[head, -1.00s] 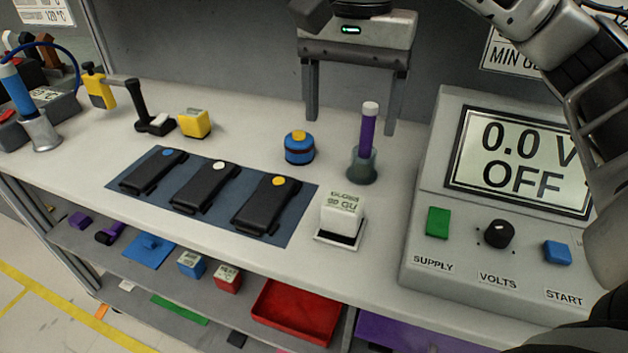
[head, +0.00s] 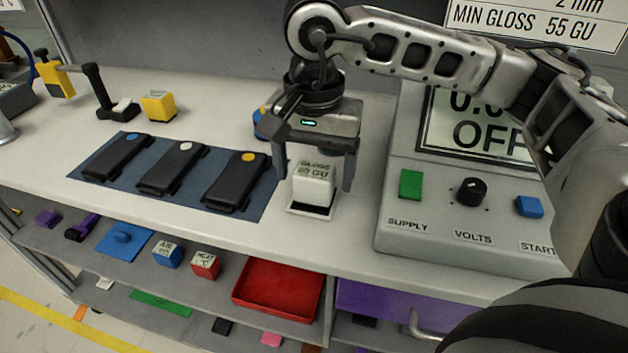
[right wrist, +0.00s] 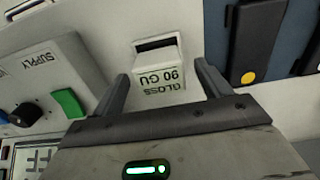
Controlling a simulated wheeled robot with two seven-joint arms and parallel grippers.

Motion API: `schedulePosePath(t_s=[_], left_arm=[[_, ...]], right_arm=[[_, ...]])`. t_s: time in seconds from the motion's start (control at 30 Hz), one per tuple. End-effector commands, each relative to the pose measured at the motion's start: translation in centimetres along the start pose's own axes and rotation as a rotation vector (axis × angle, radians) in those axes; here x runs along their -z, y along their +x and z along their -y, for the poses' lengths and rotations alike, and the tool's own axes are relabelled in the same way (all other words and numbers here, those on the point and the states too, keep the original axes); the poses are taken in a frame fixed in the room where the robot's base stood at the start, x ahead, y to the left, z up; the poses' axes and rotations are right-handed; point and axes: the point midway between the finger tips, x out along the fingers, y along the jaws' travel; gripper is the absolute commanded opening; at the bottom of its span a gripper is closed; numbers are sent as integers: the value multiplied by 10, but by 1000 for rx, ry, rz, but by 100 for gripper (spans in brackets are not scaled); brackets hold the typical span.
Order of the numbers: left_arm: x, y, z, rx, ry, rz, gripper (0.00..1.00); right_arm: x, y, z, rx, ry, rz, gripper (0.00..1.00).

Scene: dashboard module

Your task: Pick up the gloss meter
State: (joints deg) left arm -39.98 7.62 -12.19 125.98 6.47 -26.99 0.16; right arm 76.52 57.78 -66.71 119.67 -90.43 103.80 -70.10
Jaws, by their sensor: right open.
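The gloss meter (head: 314,185) is a small white block with GLOSS lettering. It stands upright on a pale base with a dark recess on the bench, to the right of the blue mat. My right gripper (head: 315,178) is open, with one finger to each side of the block in the head view. In the right wrist view the gloss meter (right wrist: 160,70) shows between and slightly beyond the fingertips (right wrist: 161,77), with visible gaps on both sides. Whether the fingertips are level with the block is hard to tell. My left gripper is not in view.
A blue mat (head: 255,210) with black devices (head: 236,182) lies left of the gloss meter. A grey supply console (head: 400,235) with a green button (head: 411,184) stands close on the right. A blue-and-black item (head: 259,124) is partly hidden behind my gripper. A red tray (head: 277,290) sits below.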

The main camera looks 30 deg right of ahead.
Motion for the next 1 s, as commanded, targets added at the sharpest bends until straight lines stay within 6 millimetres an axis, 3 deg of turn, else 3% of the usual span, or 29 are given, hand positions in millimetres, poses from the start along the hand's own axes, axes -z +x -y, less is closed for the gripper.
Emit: schedulePosePath(t_s=[0.1, 0.33, 0.5, 0.6, 1.0], left_arm=[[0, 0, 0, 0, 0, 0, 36], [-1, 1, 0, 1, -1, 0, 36], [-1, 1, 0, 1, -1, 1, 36], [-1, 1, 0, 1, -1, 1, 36], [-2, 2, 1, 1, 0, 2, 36]], right_arm=[[0, 9, 0, 0, -1, 0, 76], [0, 10, 0, 1, -1, 0, 76], [0, 10, 0, 1, -1, 0, 29], [0, 9, 0, 1, -1, 0, 20], [0, -2, 1, 4, 0, -1, 20]])
